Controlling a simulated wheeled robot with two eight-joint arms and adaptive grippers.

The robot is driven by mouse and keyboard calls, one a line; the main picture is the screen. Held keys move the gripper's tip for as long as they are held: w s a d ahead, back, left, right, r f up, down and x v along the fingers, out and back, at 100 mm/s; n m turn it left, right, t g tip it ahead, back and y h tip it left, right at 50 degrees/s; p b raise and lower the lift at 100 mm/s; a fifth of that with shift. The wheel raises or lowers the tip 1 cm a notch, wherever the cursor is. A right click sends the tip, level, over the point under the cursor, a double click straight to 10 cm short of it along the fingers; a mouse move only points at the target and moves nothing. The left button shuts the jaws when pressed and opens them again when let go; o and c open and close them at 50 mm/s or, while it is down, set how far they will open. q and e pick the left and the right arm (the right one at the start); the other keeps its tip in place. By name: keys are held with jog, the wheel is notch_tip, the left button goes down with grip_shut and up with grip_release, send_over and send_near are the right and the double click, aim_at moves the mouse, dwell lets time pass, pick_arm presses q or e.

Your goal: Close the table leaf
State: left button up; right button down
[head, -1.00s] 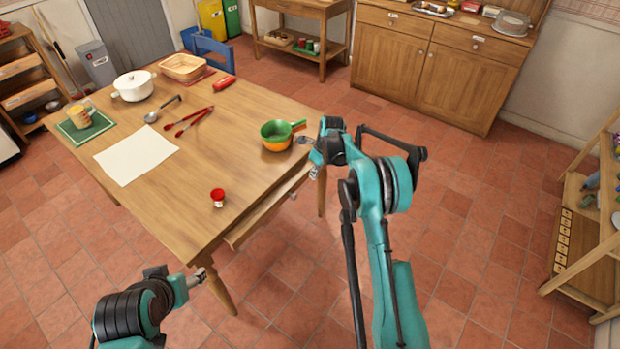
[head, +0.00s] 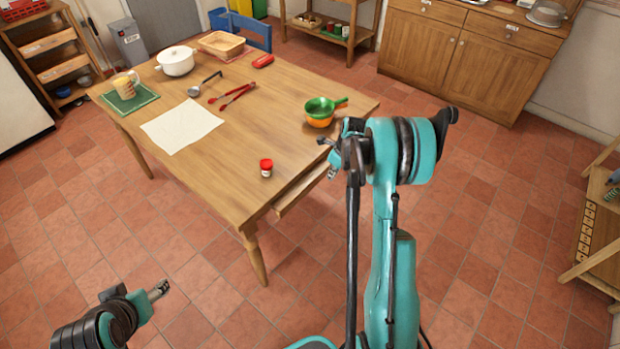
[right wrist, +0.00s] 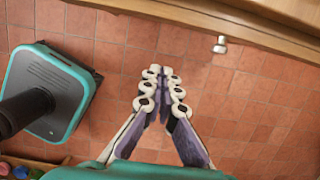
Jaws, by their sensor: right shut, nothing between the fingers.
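The wooden table (head: 215,150) has a narrow wooden leaf (head: 300,190) sticking out along its right side, a little below the top. In the right wrist view the leaf's edge (right wrist: 270,38) crosses the upper right, with a small metal knob (right wrist: 220,45) on it. My right gripper (head: 332,158) is by the far end of the leaf in the head view. In the right wrist view its fingers (right wrist: 161,75) are together and empty, with floor visible between them and the leaf's edge. My left gripper (head: 160,290) hangs over the floor, apart from the table; its jaw state is unclear.
A shelf (head: 600,225) stands at far right.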

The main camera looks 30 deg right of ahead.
aim_at(312, 179)
jog(key=shift+w+a+f+b, duration=0.35)
jog(key=shift+w+f+b, duration=0.5)
jog(key=shift+f, duration=0.55)
jog(key=shift+w+a+f+b, duration=0.4)
jog(key=shift+w+f+b, duration=0.2)
jog(key=shift+w+f, duration=0.65)
jog(key=shift+w+a+f+b, duration=0.35)
jog(key=shift+w+f+b, duration=0.4)
jog(key=shift+f, duration=0.8)
jog(key=shift+w, duration=0.15)
jog(key=shift+w+a, duration=0.25)
jog(key=shift+w, duration=0.2)
jog(key=shift+w+a, duration=0.2)
jog(key=shift+w, duration=0.25)
jog(key=shift+w+a, duration=0.1)
jog(key=shift+w, duration=0.15)
